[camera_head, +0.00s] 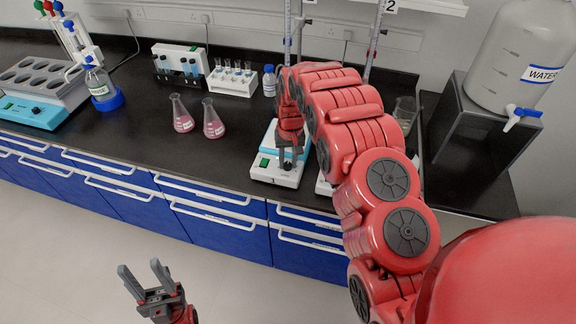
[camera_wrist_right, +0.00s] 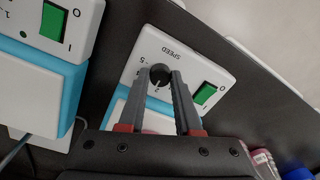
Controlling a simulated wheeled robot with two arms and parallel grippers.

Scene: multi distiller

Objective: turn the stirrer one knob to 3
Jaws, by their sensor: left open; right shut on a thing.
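Stirrer one (camera_head: 276,174) is a white and light-blue unit marked 1, near the bench's front edge. Its black speed knob (camera_wrist_right: 159,73) is on the front panel, beside the word SPEED and a few dial digits. My right gripper (camera_head: 290,160) reaches down to the panel. In the right wrist view, its grey fingers (camera_wrist_right: 162,82) are closed on the knob, one on each side. The digit 2 shows beside the knob; the fingers cover part of the dial, and I cannot tell the exact setting. My left gripper (camera_head: 145,281) is open and empty, in front of the drawers.
A green power switch (camera_wrist_right: 205,93) is beside the knob. A second stirrer (camera_wrist_right: 38,93) stands close by, mostly behind my arm in the head view. Two pink flasks (camera_head: 212,120) stand left of stirrer one. The floor in front is clear.

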